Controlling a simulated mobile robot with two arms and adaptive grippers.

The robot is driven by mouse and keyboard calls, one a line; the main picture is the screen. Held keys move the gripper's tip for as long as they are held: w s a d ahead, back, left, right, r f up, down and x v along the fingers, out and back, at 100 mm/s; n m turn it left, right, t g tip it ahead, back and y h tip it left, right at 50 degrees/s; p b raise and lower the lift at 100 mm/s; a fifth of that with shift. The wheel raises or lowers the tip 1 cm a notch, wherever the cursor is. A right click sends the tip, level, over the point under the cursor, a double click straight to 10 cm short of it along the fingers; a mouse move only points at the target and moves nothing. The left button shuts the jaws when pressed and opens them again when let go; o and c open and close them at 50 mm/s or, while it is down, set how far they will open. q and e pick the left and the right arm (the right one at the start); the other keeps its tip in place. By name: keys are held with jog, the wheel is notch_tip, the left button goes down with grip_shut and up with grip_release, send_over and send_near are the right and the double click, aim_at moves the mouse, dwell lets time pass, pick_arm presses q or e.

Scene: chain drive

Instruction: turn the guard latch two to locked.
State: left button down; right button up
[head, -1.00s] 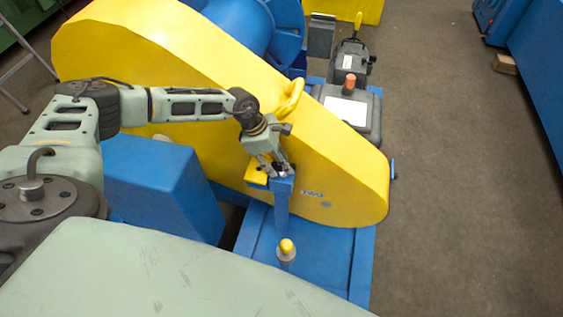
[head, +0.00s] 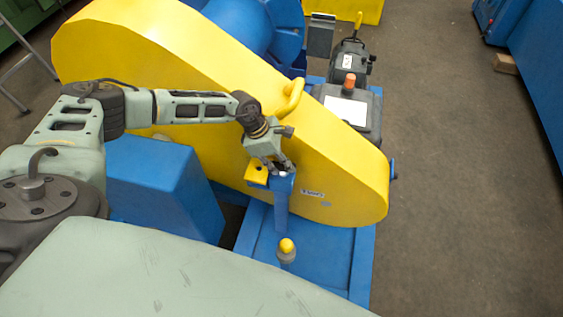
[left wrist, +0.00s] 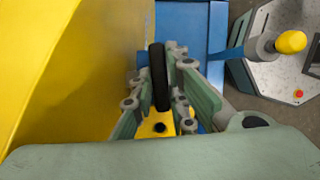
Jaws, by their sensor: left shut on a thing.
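The yellow chain guard (head: 345,175) carries a small label on its near side. Beside the label, a blue post (head: 281,212) rises from the blue base, and a yellow tab (head: 256,173) sits at its top left. My left gripper (head: 276,169) is at the post top, at guard latch two. In the left wrist view its fingers (left wrist: 160,100) are closed around the dark, upright-looking latch handle (left wrist: 157,75), with a yellow piece with a dark hole below. The fingers hide most of the latch in the head view, so its exact angle is unclear. My right gripper is not seen.
A yellow-topped knob (head: 286,247) stands in front of the post; a yellow knob also shows in the left wrist view (left wrist: 291,41). A yellow handle (head: 291,98) sits on the guard. A blue box (head: 160,185) is at left. The floor at right is mostly clear.

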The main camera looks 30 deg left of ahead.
pick_arm(q)
jog(key=shift+s+r+n+p, duration=0.15)
jog(key=shift+n+p, duration=0.35)
jog(key=shift+p, duration=0.4)
jog(key=n+p, duration=0.2)
jog(key=p, duration=0.1)
jog(key=n+t+y+p, duration=0.1)
jog(key=n+p, duration=0.2)
jog(key=n+t+y+p, duration=0.1)
jog(key=n+p, duration=0.1)
jog(key=p, duration=0.2)
jog(key=shift+s+d+n, duration=0.15)
jog(key=shift+d+n, duration=0.15)
jog(key=n+y+p, duration=0.1)
jog(key=n, duration=0.1)
jog(key=shift+n+t+p, duration=0.3)
jog(key=shift+n, duration=0.1)
jog(key=shift+n+y, duration=0.5)
jog(key=shift+n, duration=0.4)
jog(key=shift+d+f+n+y, duration=0.1)
jog(key=shift+f+n+y, duration=0.15)
jog(key=shift+n, duration=0.35)
jog(key=shift+r+n+y+b, duration=0.1)
jog(key=shift+n+y+b, duration=0.3)
jog(key=shift+n, duration=0.8)
jog(key=shift+w, duration=0.2)
